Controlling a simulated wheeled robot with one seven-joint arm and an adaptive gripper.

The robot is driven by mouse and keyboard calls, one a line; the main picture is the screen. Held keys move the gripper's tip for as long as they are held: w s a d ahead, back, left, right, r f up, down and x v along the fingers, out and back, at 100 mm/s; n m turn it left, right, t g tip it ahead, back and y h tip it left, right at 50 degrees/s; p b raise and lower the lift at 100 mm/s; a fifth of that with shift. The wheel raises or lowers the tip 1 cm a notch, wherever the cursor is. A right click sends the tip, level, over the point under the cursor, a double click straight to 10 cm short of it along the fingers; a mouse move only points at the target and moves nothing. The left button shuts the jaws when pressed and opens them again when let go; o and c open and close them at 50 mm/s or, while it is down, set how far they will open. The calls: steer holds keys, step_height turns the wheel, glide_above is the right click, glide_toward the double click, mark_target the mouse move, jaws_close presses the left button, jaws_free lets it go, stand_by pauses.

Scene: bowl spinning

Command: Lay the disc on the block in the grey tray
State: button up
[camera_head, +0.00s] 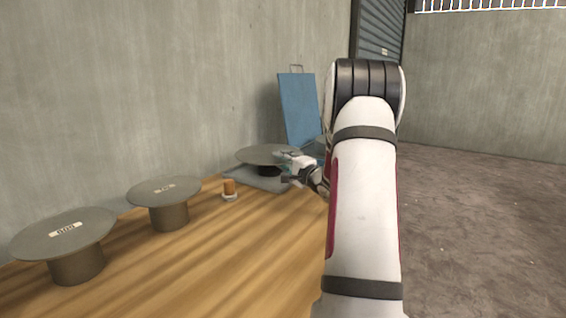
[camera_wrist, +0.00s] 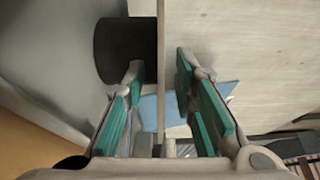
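A grey disc (camera_head: 262,153) lies about level on a dark block (camera_head: 268,171) standing in the grey tray (camera_head: 248,182) at the table's far end. My gripper (camera_head: 283,168) is at the disc's right rim. In the wrist view the disc (camera_wrist: 161,40) shows edge-on as a thin line, touching the end of the dark block (camera_wrist: 122,50). The teal-padded fingers of my gripper (camera_wrist: 160,75) are spread on either side of the disc's edge, with a visible gap on both sides. Part of the tray is hidden under the disc and behind my gripper.
Two more discs, marked with white labels, rest on round blocks on the wooden table (camera_head: 220,265): one near left (camera_head: 65,233), one farther back (camera_head: 163,190). A small orange cylinder (camera_head: 229,188) stands near the tray. A blue panel (camera_head: 298,108) leans behind it.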

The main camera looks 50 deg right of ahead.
steer(key=p+v, duration=0.2)
steer(key=v, duration=1)
steer(key=shift+r+p, duration=0.1)
steer(key=shift+p, duration=0.3)
